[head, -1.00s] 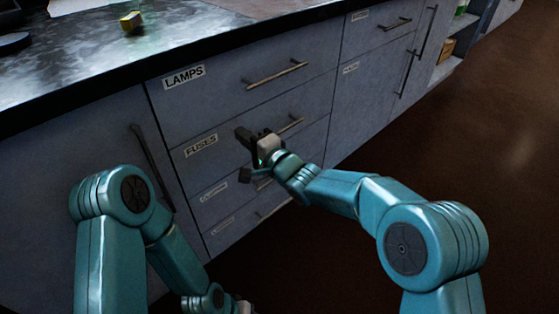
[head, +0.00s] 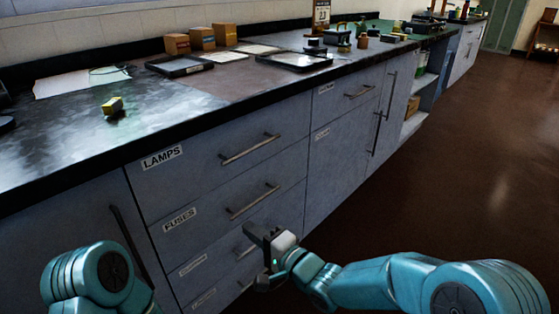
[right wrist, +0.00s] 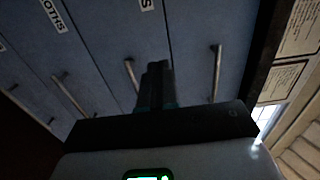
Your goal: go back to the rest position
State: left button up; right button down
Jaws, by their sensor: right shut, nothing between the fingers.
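My right gripper (head: 254,232) is in front of the lower drawers, below the handle of the FUSES drawer (head: 208,217). Its dark fingers are together with nothing between them. In the right wrist view the shut fingers (right wrist: 155,82) point toward the drawer fronts, apart from the handles as far as I can tell. The LAMPS drawer (head: 200,165) is above the FUSES drawer, and both look closed. My left arm shows at the lower left, but its gripper is outside the picture.
A long vertical door handle (head: 130,245) is near my left arm. The brown floor (head: 460,180) at right is clear.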

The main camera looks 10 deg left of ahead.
jog(key=s+d+f+m+h, duration=0.2)
jog(key=d+f+m+h, duration=0.45)
jog(key=d+f, duration=1.25)
jog(key=s+d+f+n+g+h, duration=0.2)
jog(key=s+d+f+g+h, duration=0.15)
jog(key=s+f, duration=0.65)
jog(key=s+d+f+n+g, duration=0.25)
jog(key=s+n+g, duration=0.55)
jog(key=s, duration=0.7)
notch_tip(320, 180, up, 31)
jog(key=a+n+t+p, duration=0.1)
jog(key=n+p, duration=0.1)
jog(key=p, duration=3)
jog(key=shift+s+a, duration=0.25)
jog(key=shift+a, duration=0.15)
jog(key=shift+f, duration=0.15)
